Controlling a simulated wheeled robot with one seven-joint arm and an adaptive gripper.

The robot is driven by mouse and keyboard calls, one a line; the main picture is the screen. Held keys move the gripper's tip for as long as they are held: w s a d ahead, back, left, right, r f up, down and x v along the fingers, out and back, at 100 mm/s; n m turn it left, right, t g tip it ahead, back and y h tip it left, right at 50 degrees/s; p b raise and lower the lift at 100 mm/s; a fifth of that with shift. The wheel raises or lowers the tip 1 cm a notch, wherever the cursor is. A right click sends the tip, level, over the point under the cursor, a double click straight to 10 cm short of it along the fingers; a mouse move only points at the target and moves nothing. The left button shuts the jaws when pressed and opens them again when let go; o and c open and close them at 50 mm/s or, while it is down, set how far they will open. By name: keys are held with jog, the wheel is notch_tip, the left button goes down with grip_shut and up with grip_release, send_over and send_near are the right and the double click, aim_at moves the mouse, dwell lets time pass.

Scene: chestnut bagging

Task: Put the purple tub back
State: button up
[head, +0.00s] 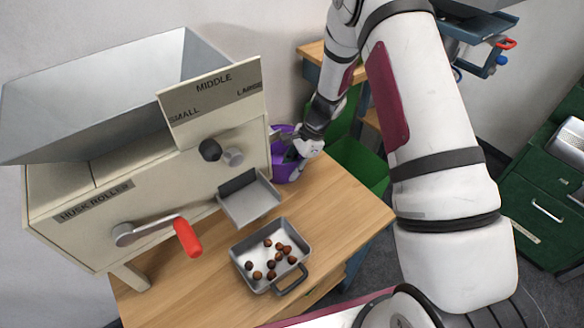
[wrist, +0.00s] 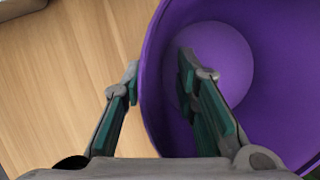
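The purple tub (head: 282,171) stands upright on the wooden table, beside the right end of the husk roller machine. In the wrist view I look down into the tub (wrist: 262,40), which looks empty where its inside shows. My gripper (wrist: 163,84) is open astride the tub's wall, one finger outside on the left and one inside. Gaps show between the fingers and the wall. In the head view my gripper (head: 295,150) is at the tub and hides part of it.
The husk roller machine (head: 80,240) has a red-handled crank (head: 187,237) and an empty chute tray (head: 250,204). A grey pan (head: 240,252) holding several chestnuts sits in front. A green bin (head: 358,165) is right of the table. Bare table lies right of the pan.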

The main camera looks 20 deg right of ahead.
jog(key=shift+r, duration=0.1)
jog(key=s+d+r+n, duration=0.2)
jog(key=r, duration=0.9)
jog(key=s+d+r+n, duration=0.1)
jog(key=s+r+n, duration=0.15)
jog(key=r, duration=0.85)
jog(key=s+r+n+t+h, duration=0.1)
jog(key=s+r+n, duration=0.2)
jog(key=s, duration=0.5)
jog(key=s+r+n+t+h, duration=0.2)
jog(key=s+r+n, duration=0.2)
jog(key=s, duration=0.5)
jog(key=s+d+r+n+t+h, duration=0.1)
jog(key=s+r+n, duration=0.3)
jog(key=s+r, duration=0.2)
jog(key=shift+s+r+t+h+b, duration=0.2)
jog(key=shift+s+t+h+b, duration=0.15)
jog(key=shift+s, duration=0.9)
jog(key=shift+d+n, duration=0.1)
jog(key=shift+n, duration=0.15)
